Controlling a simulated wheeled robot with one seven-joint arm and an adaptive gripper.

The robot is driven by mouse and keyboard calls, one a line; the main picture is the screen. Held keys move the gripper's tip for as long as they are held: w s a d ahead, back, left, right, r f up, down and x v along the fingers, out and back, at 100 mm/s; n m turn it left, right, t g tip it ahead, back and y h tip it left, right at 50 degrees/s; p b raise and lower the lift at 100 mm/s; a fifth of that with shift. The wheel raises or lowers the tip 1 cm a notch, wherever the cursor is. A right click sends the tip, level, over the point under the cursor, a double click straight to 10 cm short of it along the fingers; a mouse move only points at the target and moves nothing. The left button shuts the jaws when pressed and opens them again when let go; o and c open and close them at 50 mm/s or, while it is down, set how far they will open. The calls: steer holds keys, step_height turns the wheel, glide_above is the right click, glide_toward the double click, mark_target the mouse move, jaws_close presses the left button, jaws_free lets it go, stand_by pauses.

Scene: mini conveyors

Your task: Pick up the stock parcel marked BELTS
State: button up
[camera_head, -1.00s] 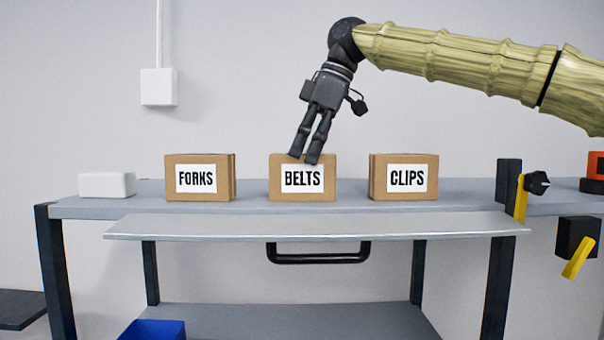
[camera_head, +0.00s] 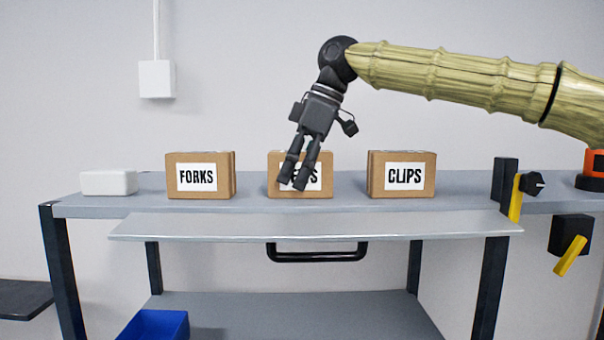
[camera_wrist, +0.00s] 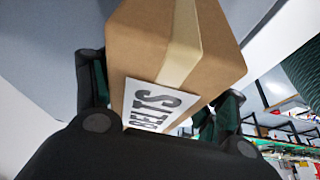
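The BELTS parcel (camera_head: 320,189) is a brown carton with a white label, standing upright on the grey bench in the middle of three cartons. My gripper (camera_head: 293,182) points down in front of it in the head view, and its fingers hide the middle of the label. In the wrist view the parcel (camera_wrist: 150,50) fills the upper middle, showing its tape strip and the BELTS label. The fingers (camera_wrist: 160,95) are spread apart, one towards each side of the carton. I see no clear grip; whether either finger touches it cannot be told.
The FORKS carton (camera_head: 226,176) stands to the left and the CLIPS carton (camera_head: 378,175) to the right, with gaps between. A white block (camera_head: 109,183) lies at the far left. A grey panel with a black handle (camera_head: 318,257) runs along the front. A blue bin (camera_head: 155,325) stands below.

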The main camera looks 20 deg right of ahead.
steer(key=shift+w+f, duration=0.15)
steer(key=shift+w, duration=0.05)
steer(key=c, duration=0.6)
steer(key=shift+s, duration=0.1)
steer(key=c, duration=0.3)
